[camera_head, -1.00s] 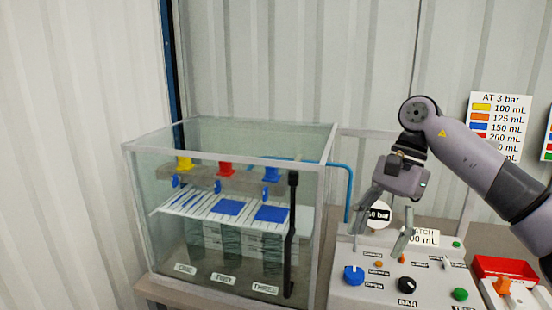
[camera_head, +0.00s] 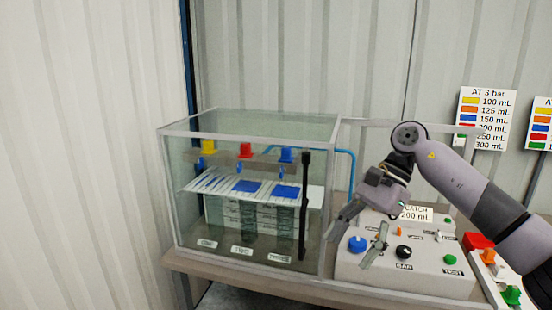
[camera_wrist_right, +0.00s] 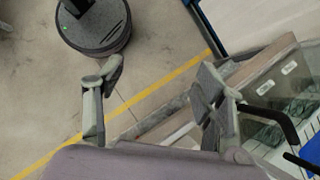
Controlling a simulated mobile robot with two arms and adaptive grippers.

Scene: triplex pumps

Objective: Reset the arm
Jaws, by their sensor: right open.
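My right arm (camera_head: 450,180) comes in from the right in the head view, grey-purple and bent at the elbow. My right gripper (camera_head: 347,249) hangs from it with its fingers spread, pointing down and left. In the picture it overlaps the front left of the control panel (camera_head: 430,284), and it appears empty. In the right wrist view the two fingers (camera_wrist_right: 160,72) are wide apart with nothing between them. My left gripper is not in view.
A glass tank (camera_head: 190,240) with yellow, red and blue plugs stands left of the panel on a table. The panel has a blue knob (camera_head: 357,244), a black knob (camera_head: 403,252) and a green button (camera_head: 449,259).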

